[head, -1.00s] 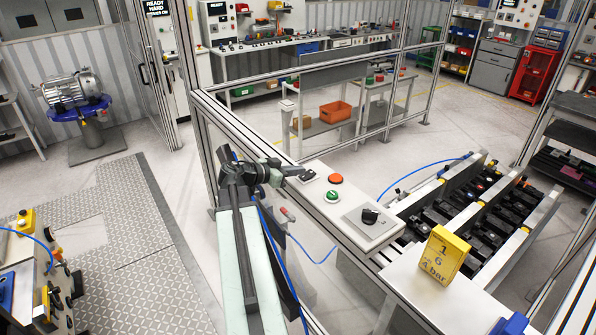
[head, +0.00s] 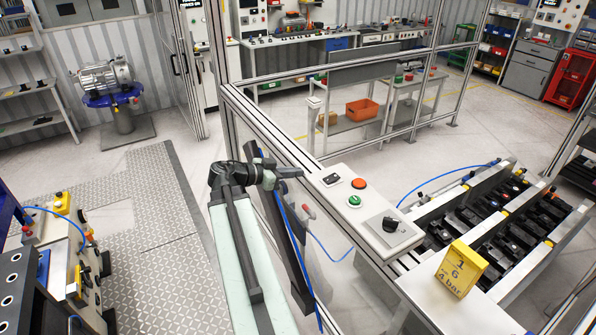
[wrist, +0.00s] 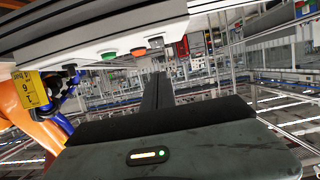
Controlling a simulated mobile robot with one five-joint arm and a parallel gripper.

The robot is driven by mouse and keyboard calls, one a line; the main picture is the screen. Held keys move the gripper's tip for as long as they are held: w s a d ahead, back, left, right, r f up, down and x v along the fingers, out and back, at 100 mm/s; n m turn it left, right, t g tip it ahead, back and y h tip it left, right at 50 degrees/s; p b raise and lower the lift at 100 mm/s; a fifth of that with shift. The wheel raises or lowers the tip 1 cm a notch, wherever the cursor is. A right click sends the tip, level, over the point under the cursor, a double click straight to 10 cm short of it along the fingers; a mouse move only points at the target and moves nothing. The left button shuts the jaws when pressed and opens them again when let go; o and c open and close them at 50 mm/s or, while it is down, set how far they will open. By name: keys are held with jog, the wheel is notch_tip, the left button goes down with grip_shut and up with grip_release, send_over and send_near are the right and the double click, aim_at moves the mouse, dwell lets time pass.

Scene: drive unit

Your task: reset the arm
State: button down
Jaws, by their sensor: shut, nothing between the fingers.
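My gripper (head: 299,172) is at the end of my arm in the head view, just left of the control panel (head: 345,207) on the fence rail. Its fingers are shut and empty. In the wrist view the shut fingers (wrist: 157,92) show as a dark upright bar in the middle, below the panel's underside. The panel carries a black switch (head: 332,180), a red-orange button (head: 359,183), a green button (head: 354,200) and a black rotary knob (head: 390,223). I cannot see it touching any of them.
Fence posts and rails run beside my arm. A conveyor with dark parts (head: 490,215) lies at right. A bench with hoses (head: 75,250) is at left. Floor plates (head: 145,220) between are clear.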

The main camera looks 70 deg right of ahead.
dwell(0.3)
jog(key=w+a+f+n+t+y+b, duration=0.1)
jog(key=w+a+f+n+t+b, duration=0.4)
jog(key=w+a+f, duration=0.55)
jog(key=w+a+f+n+t+b, duration=0.2)
jog(key=w+a+f+b, duration=0.5)
jog(key=w+a, duration=0.7)
jog(key=w+a+f+n+y+b, duration=0.1)
jog(key=a+f+n+y, duration=0.2)
jog(key=a+n, duration=0.3)
jog(key=a+f+n+t+y+b, duration=0.1)
jog(key=a+f+n+y, duration=0.3)
jog(key=a, duration=1.1)
jog(key=w+a+f+n+y+b, duration=0.1)
jog(key=a+f+n+y, duration=0.2)
jog(key=a+f+n, duration=0.4)
jog(key=a+n, duration=0.1)
jog(key=a, duration=0.3)
jog(key=shift+w+a+y, duration=0.3)
jog(key=shift+w, duration=0.05)
jog(key=shift+f, duration=0.1)
